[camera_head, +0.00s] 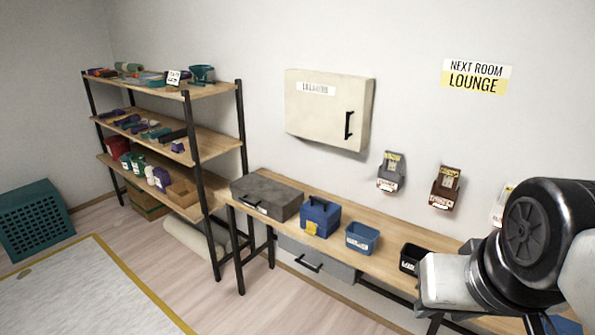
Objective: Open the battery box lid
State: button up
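A blue box (320,216) with a yellow latch or tag on its front stands on the wooden workbench (385,238), and its lid looks shut. A dark grey case (267,195) with a front handle lies to its left, also shut. I cannot read a label that tells which one is the battery box. Part of my arm, black and white, fills the lower right, at the right end of the bench and apart from both boxes. My gripper's fingers do not show.
An open blue bin (362,238) and a black bin (412,258) stand right of the blue box. A drawer (318,262) hangs under the bench. A loaded shelf (205,143) stands left. A cabinet (328,108) hangs above.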

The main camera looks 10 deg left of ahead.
aim_at(278, 197)
jog(key=u, duration=0.85)
jog(key=i+j, duration=0.1)
jog(key=i, duration=1.55)
jog(key=j, duration=0.1)
